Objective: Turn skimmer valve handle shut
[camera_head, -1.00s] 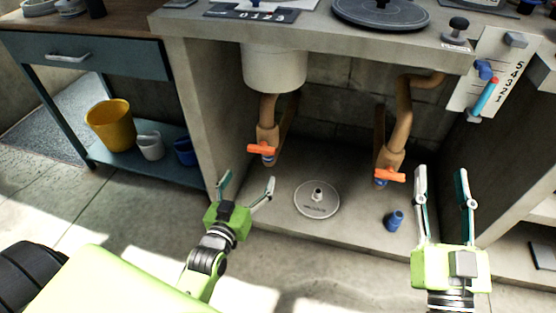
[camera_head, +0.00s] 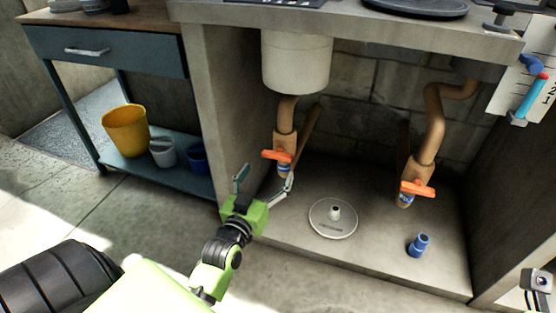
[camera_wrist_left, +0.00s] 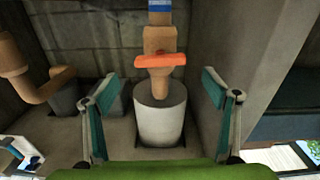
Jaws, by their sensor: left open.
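Two tan pipes each carry an orange valve handle: a left handle (camera_head: 277,156) under the grey cylinder and a right handle (camera_head: 417,188). Both lie roughly crosswise to their pipes. Blue labels below them are too small to read, so I cannot tell which is the skimmer valve. My left gripper (camera_head: 265,177) is open and empty, just in front of and below the left handle, apart from it. In the left wrist view, which looks upside down, an orange handle (camera_wrist_left: 160,61) shows between and beyond the spread fingers. My right gripper's fingers are out of view.
The grey cylinder (camera_head: 297,64) hangs under the counter (camera_head: 350,22). A round pale disc (camera_head: 333,219) and a blue fitting (camera_head: 418,245) are on the pit floor. A concrete side wall (camera_head: 222,100) stands left of the pipes. A yellow bucket (camera_head: 125,130) sits on the shelf at left.

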